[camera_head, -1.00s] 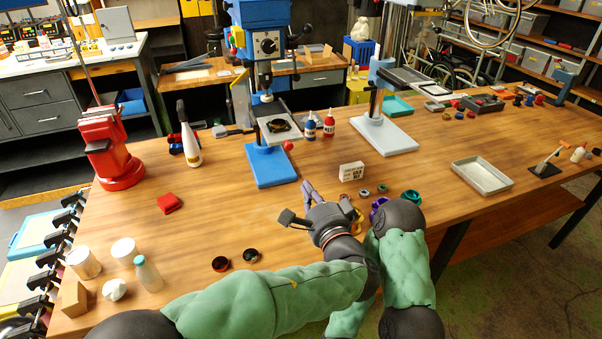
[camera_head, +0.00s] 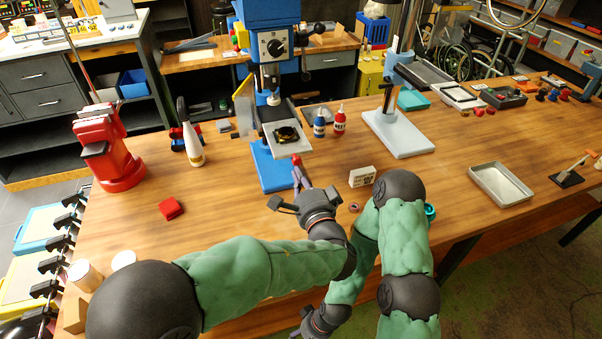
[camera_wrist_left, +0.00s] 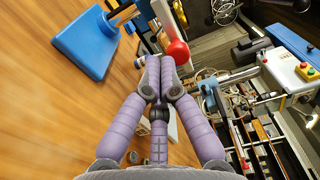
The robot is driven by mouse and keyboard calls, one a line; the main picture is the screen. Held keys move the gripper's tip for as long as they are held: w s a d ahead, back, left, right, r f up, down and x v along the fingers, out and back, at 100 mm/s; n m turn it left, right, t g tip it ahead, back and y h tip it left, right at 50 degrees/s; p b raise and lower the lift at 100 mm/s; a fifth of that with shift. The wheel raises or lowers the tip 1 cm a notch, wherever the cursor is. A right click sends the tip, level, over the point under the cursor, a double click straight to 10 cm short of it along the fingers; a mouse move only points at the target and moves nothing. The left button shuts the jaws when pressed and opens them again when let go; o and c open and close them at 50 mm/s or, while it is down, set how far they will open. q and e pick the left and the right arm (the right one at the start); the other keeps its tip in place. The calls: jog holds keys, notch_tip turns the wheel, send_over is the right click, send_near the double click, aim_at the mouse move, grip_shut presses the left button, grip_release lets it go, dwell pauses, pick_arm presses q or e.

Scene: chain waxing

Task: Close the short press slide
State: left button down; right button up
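The blue press (camera_head: 268,45) stands on a blue base (camera_head: 265,168) left of centre. A grey slide plate (camera_head: 296,145) with a dark piece (camera_head: 287,134) on it sticks out towards me. The slide's red ball knob shows in the left wrist view (camera_wrist_left: 178,52). My left gripper (camera_head: 298,172), with purple fingers, is in front of the plate and partly hides the knob in the head view. In the wrist view its fingertips (camera_wrist_left: 158,68) are together just beside the knob, with nothing seen between them. My right gripper (camera_head: 318,325) is low at the bottom edge, fingers not clear.
A blue bottle (camera_head: 319,124) and a red bottle (camera_head: 339,122) stand right of the plate. A second press with a pale base (camera_head: 398,133) is farther right. A white box (camera_head: 362,176) and red vise (camera_head: 108,150) are on the table. The wood left of the base is mostly clear.

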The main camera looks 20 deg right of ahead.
aim_at(284, 141)
pick_arm(q)
jog(key=w+b, duration=0.2)
jog(key=w, duration=0.2)
jog(key=w+b, duration=0.2)
jog(key=w, duration=0.3)
jog(key=w+b, duration=0.2)
jog(key=w, duration=0.2)
jog(key=shift+w+a+r+b, duration=0.2)
jog(key=shift+w+a+b, duration=0.05)
jog(key=shift+a+b, duration=0.1)
jog(key=shift+r, duration=0.1)
